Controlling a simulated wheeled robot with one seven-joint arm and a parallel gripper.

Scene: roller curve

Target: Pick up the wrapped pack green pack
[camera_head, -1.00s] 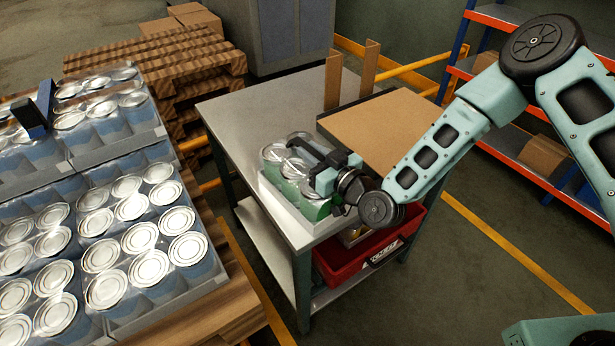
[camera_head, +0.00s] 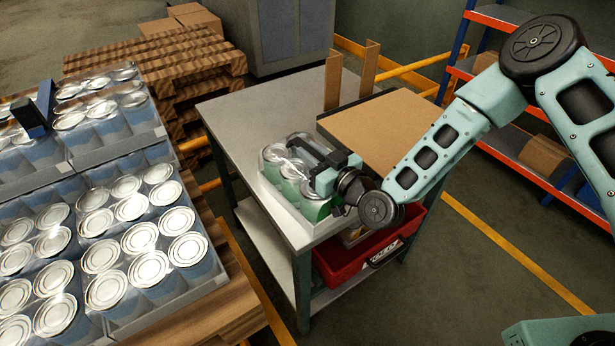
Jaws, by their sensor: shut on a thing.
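The wrapped green pack (camera_head: 283,176) is a block of several green cans with silver lids under clear film. It is at the near end of the grey worktable (camera_head: 245,118). My gripper (camera_head: 318,168) reaches in from the right and is shut on the pack, its dark fingers over the top and near side. The arm hides part of the pack's right side. I cannot tell whether the pack's underside touches the tabletop.
A cardboard sheet (camera_head: 385,128) lies right of the pack, with upright brown posts behind it. A red bin (camera_head: 352,262) sits below. Wrapped blue can packs (camera_head: 125,225) fill the left on a wooden pallet. Orange shelving (camera_head: 520,165) stands at the right. The table's far left is clear.

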